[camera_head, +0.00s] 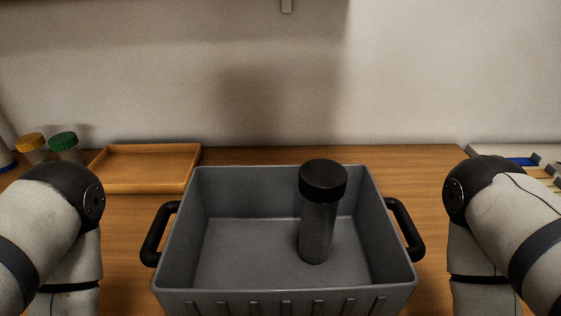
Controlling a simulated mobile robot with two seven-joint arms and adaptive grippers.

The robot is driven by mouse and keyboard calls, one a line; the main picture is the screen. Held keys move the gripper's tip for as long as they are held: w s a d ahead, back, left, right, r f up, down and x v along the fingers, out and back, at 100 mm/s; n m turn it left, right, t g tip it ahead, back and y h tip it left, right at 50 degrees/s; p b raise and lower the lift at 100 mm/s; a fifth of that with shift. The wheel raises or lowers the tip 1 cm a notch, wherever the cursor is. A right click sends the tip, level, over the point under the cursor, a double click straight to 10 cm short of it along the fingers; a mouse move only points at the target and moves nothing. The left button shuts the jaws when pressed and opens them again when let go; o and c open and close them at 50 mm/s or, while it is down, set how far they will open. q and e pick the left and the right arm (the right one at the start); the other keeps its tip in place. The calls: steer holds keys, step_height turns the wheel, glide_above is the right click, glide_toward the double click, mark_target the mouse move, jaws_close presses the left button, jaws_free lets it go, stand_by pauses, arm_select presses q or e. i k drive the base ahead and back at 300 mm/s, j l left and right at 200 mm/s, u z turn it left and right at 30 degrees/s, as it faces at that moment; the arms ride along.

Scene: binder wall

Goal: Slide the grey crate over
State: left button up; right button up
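The grey crate (255,295) stands on the wooden table in the middle of the head view. It has a black handle (160,233) on its left side and another black handle (406,229) on its right side. A dark grey bottle with a black lid (322,215) stands upright inside it, right of the middle. My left arm shows at the left edge and my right arm at the right edge, both apart from the crate. Both grippers are out of the picture, below the visible arm links. The crate's lower front is cut off by the bottom edge.
An orange-brown tray (147,188) lies behind and left of the crate. Jars with a yellow lid (31,142) and a green lid (64,141) stand at the far left. Flat items with blue and grey parts lie at the far right. A pale wall is behind; table (435,185) shows bare right of the crate.

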mark_target(230, 247)
steer(key=k+j, duration=0.7)
steer(key=k+j+z, duration=0.05)
